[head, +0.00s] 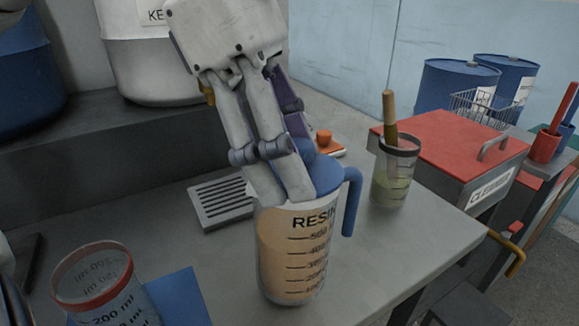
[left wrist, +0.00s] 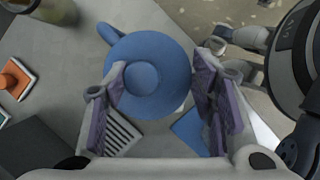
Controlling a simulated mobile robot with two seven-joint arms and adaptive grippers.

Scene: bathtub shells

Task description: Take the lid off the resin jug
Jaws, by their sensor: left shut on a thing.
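The resin jug (head: 291,255) is clear with amber content, a printed scale and a blue handle (head: 352,202). It stands upright near the front of the grey table. Its round blue lid (head: 328,173) is at the jug's top; I cannot tell whether any gap lies beneath it. My left gripper (head: 293,172) comes down from above and is shut on the lid, hiding part of it. In the left wrist view the lid (left wrist: 146,78) with its round knob lies between the two purple-padded fingers. Part of my right gripper (left wrist: 243,38) shows at upper right, its jaw state unclear.
A red-rimmed measuring cup (head: 95,285) stands at front left by a blue sheet (head: 178,298). A slotted grey tray (head: 221,203) lies behind the jug. A cup with a brush (head: 392,172) stands right, near a red-topped box (head: 448,140). Clear table lies right of the jug.

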